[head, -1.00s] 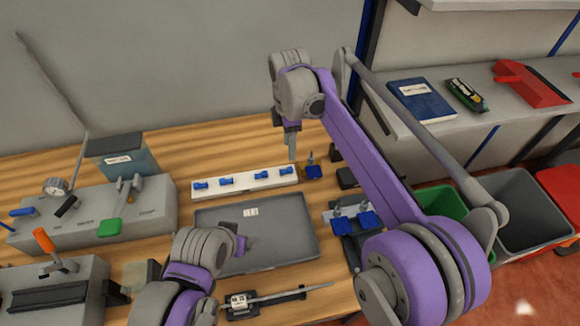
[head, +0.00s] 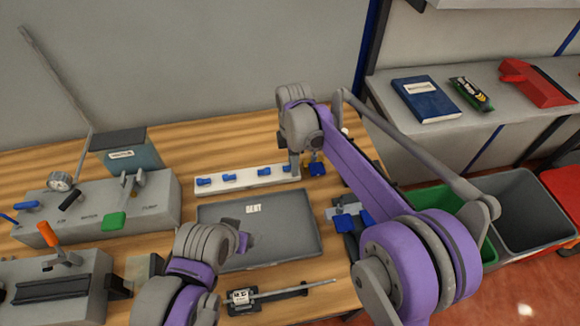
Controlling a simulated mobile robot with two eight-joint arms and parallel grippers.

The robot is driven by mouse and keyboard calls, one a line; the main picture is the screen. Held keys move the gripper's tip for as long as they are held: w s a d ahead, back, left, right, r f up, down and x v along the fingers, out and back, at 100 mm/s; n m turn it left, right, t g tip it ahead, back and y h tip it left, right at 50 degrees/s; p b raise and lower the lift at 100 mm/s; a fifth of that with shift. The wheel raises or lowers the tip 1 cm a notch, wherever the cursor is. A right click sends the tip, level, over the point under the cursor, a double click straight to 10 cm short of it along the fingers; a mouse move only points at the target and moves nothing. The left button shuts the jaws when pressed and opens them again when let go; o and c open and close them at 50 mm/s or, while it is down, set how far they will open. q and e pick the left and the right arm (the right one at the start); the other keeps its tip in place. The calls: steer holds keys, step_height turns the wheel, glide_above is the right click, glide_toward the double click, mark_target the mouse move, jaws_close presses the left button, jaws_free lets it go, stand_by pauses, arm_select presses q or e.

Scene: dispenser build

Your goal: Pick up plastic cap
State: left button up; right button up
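A white strip (head: 245,182) at the back of the bench carries a row of several small blue pieces, such as this one (head: 229,178); they look like plastic caps, though they are too small to be sure. My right gripper (head: 295,170) points down at the strip's right end, close beside the rightmost blue piece. Its fingers are small and partly merged, so I cannot tell whether they are open or hold anything. My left gripper (head: 245,241) hangs over the grey tray (head: 290,235), apart from the strip; its finger opening is unclear.
Another blue part (head: 316,169) stands just right of the strip. A blue-and-grey fixture (head: 350,218) is partly behind my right arm. Grey machines with levers (head: 100,208) fill the left. A black-and-white tool (head: 240,297) lies in front. Green and grey bins stand right.

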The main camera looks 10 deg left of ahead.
jaws_close()
step_height(320, 180, up, 10)
stand_by(0.6)
steer(key=c, duration=0.6)
jaws_free()
jaws_close()
